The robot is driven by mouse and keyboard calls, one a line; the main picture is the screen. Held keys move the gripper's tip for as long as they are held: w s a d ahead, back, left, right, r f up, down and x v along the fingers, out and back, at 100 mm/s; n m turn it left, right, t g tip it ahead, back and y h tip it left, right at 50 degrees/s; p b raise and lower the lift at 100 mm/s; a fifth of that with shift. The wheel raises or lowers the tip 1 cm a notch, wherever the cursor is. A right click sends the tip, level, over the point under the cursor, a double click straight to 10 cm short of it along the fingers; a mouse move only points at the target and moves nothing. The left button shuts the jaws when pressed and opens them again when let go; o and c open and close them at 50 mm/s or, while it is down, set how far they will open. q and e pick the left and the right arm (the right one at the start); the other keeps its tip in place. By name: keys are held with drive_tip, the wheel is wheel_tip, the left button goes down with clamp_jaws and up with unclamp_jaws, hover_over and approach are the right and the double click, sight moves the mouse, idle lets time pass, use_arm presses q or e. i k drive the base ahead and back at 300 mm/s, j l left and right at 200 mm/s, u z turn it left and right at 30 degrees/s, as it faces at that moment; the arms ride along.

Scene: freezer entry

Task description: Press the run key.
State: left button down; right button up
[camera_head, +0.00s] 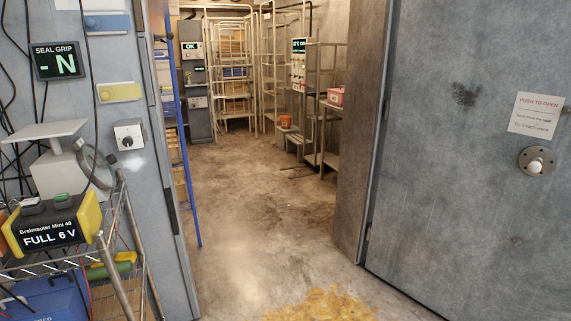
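No key with a readable "run" label shows. A yellow and black box (50,230) labelled "Breimauter Mini 40" stands at the lower left, its display reading "FULL 6 V". Small grey and green parts (62,201) sit on its top; I cannot tell whether they are keys. In the room beyond the doorway, a grey cabinet (195,85) has a display reading "OK" and small panels too small to read. A second lit display (299,46) shows to its right, above small controls. Neither of my grippers is in view.
A "SEAL GRIP" display (58,61) and a rotary switch (128,135) are on the left wall. A wire cart (128,240) stands below. The grey door (450,200) at right has a round push knob (537,161). Floor (250,220) through the doorway is clear, with a yellowish patch (325,304).

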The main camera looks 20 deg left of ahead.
sight(63, 197)
drive_tip(key=i+u, duration=0.2)
drive_tip(key=u, duration=0.25)
drive_tip(key=i+u, duration=0.2)
drive_tip(key=u, duration=0.3)
drive_tip(key=i+l+u, duration=0.1)
drive_tip(key=u, duration=0.35)
drive_tip(key=i+l+u, duration=0.15)
drive_tip(key=i+u, duration=0.15)
drive_tip(key=i+l+u, duration=0.15)
drive_tip(key=u, duration=0.15)
drive_tip(key=i, duration=0.1)
